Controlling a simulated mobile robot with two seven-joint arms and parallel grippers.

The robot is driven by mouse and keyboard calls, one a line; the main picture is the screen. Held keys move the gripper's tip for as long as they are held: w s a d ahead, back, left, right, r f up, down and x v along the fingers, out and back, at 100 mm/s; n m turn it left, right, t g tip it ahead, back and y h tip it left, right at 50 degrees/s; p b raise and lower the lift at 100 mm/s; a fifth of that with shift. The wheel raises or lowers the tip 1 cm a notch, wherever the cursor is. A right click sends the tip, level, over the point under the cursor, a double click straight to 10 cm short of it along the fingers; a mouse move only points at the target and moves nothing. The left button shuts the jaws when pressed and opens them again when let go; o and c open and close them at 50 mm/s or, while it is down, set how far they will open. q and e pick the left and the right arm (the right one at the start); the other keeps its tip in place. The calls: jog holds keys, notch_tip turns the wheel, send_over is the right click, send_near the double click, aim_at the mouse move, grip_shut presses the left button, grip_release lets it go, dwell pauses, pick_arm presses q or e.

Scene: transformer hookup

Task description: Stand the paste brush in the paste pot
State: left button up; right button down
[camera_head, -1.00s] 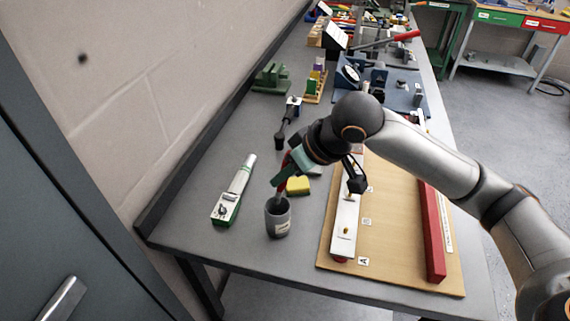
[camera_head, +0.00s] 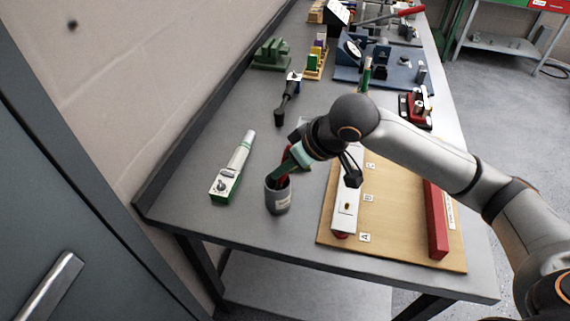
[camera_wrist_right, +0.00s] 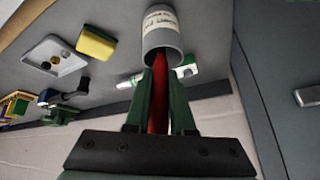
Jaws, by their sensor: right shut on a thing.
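The grey paste pot (camera_head: 278,199) stands upright near the front of the bench; in the right wrist view its labelled wall (camera_wrist_right: 160,22) and open mouth show. My right gripper (camera_head: 279,174) is just above the pot's mouth, tilted down toward it. Its green fingers are shut on the paste brush, whose red handle (camera_wrist_right: 158,95) shows between them. The brush's lower end runs into the pot's mouth and is hidden there; I cannot tell whether it touches the bottom. My left gripper is not in view.
A white and green tester (camera_head: 229,182) lies left of the pot. A wooden board (camera_head: 393,228) with a red bar (camera_head: 436,219) is at the right. The yellow sponge (camera_wrist_right: 96,42) shows in the wrist view. Bare bench lies in front of the pot.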

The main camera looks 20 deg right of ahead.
jog(key=c, duration=0.7)
grip_release()
jog(key=shift+r+p, duration=1.1)
jog(key=shift+r, duration=3.4)
